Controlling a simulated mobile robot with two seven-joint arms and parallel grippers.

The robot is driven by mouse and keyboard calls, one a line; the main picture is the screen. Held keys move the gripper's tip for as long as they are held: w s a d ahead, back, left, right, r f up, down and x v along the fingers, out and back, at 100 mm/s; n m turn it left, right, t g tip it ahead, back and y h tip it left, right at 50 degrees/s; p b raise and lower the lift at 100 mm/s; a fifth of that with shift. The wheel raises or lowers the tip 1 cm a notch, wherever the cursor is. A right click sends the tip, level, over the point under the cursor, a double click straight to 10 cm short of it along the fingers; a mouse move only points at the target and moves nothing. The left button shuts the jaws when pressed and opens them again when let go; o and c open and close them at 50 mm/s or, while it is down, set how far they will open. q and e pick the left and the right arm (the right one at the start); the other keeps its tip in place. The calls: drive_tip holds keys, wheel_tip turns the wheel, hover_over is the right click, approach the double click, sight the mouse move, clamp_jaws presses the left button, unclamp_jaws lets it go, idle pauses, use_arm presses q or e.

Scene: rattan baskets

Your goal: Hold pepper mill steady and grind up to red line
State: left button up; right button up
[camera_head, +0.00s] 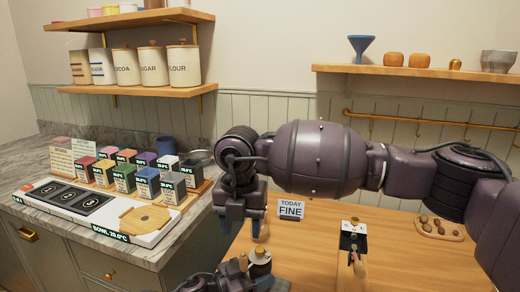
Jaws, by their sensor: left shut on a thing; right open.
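The pepper mill (260,256), with a dark top and a small gold knob, shows near the bottom edge, left of the middle. My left gripper (258,279) is shut on it from the lower left. Its lower body is hidden by the gripper and cut by the frame. My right gripper (243,218) points down with open, empty fingers, above and slightly left of the mill and apart from it. A small sign reading "TODAY FINE" (291,208) stands on the wooden table behind the mill. I cannot make out a red line.
Shelves hang behind.

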sight(243, 256)
drive_tip(key=shift+f, duration=4.55)
drive_tip(key=c, duration=0.9)
